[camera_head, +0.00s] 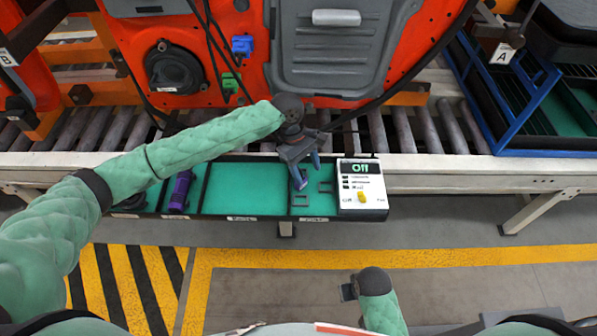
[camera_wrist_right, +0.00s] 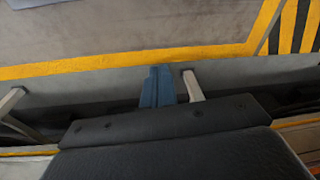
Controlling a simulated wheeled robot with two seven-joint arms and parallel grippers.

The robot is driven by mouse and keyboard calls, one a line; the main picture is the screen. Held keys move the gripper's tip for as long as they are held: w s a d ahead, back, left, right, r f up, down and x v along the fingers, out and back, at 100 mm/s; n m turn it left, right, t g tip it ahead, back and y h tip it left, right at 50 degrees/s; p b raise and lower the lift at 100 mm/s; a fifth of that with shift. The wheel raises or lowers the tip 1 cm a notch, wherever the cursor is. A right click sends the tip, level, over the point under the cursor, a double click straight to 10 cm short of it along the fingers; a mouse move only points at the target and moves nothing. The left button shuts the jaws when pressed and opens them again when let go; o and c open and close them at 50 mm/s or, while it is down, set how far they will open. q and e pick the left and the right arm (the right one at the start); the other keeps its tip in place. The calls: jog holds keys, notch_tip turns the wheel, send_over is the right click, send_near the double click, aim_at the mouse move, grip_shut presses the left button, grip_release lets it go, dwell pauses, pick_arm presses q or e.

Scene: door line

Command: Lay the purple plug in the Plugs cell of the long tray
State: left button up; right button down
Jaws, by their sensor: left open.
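The long tray (camera_head: 232,201) lies along the front of the roller line, with teal-floored cells and small labels too blurred to read. A dark purple cylinder (camera_head: 180,192) lies in a cell towards its left end. My left gripper (camera_head: 306,170) is open and points down over a cell right of the middle. A small lighter purple piece (camera_head: 302,186) shows at its nearer fingertip; I cannot tell whether it touches the finger or the tray floor. My right gripper (camera_wrist_right: 157,88) is shut and empty over the floor, away from the tray.
A white control box (camera_head: 361,188) with a yellow switch stands at the tray's right end. An orange-red door (camera_head: 403,62) with hanging black cables, a blue plug (camera_head: 242,46) and a green plug (camera_head: 230,83) stands behind. A blue-framed rack (camera_head: 500,130) is at right.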

pick_arm(q)
jog(key=s+d+r+b, duration=0.1)
jog(key=s+d+r, duration=0.3)
jog(key=d, duration=0.3)
jog(key=shift+s+d+r+b, duration=0.25)
jog(key=shift+d+r+b, duration=0.1)
jog(key=shift+r, duration=0.35)
pick_arm(e)
notch_tip(320, 180, up, 8)
jog(key=s, duration=0.1)
